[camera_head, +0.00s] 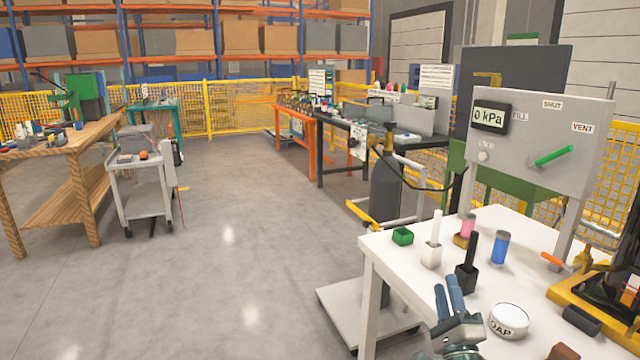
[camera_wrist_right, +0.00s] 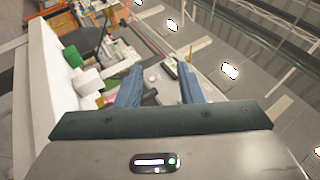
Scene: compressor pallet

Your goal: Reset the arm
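My right gripper (camera_head: 447,284) reaches up from the bottom edge in the head view, in front of the white table's front part. Its two blue fingers stand apart with nothing between them. My left gripper is in neither view.
A grey gauge panel (camera_head: 535,190) stands behind. Open floor (camera_head: 220,270) lies left.

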